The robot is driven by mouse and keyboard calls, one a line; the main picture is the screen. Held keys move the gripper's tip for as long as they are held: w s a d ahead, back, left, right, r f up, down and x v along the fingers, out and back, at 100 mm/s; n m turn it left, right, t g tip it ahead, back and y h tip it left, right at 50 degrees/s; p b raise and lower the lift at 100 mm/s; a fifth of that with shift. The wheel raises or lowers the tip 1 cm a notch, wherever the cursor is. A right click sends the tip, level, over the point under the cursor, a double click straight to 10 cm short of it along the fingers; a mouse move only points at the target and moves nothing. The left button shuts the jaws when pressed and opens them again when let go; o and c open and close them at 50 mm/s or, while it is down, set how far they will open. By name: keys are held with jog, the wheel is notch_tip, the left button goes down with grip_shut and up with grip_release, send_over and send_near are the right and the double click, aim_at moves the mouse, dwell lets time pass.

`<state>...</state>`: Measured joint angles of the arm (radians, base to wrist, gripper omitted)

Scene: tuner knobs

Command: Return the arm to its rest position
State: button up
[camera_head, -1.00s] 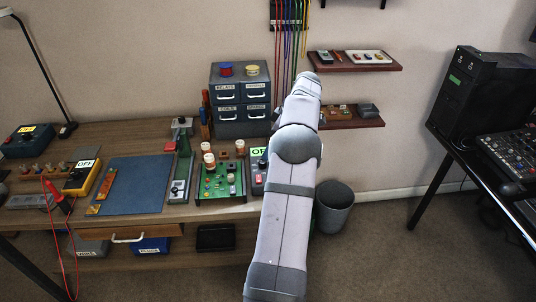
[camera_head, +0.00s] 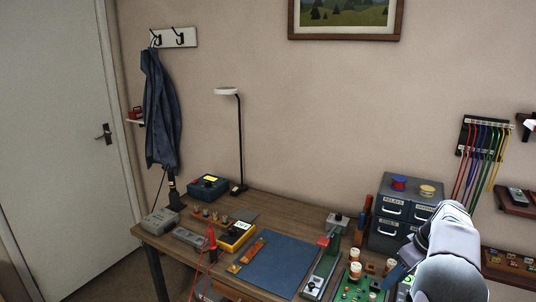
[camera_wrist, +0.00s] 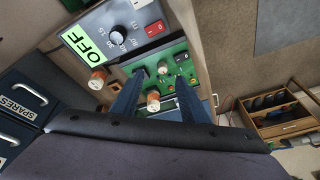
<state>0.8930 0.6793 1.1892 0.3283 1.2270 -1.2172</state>
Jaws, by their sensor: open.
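My gripper (camera_wrist: 159,78) shows in the wrist view as two dark fingers, spread apart with nothing held between them. Beyond the fingers is the green circuit board (camera_wrist: 174,62) with copper coils. In the head view my arm is at the lower right, and a dark finger (camera_head: 397,273) points down-left near the green board (camera_head: 352,291). The arm's base is out of view.
The grey drawer cabinet (camera_head: 387,217) stands close beside the arm; its SPARES drawer (camera_wrist: 20,104) shows at the wrist view's left. The yellow meter (camera_head: 236,235) and lamp (camera_head: 239,140) stand left. Shelves (camera_head: 515,265) are at right.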

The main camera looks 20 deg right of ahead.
jog(key=s+a+m+g+p, duration=0.2)
jog(key=a, duration=2)
jog(key=s+a+g+h+p, duration=0.1)
jog(key=s+a, duration=0.6)
jog(key=a, duration=0.3)
jog(key=s+a+f, duration=0.3)
jog(key=s+a, duration=0.2)
jog(key=s, duration=0.3)
notch_tip(320, 180, down, 14)
jog(key=b, duration=1.3)
jog(key=shift+d+m+h, duration=0.25)
jog(key=shift+m+h, duration=0.05)
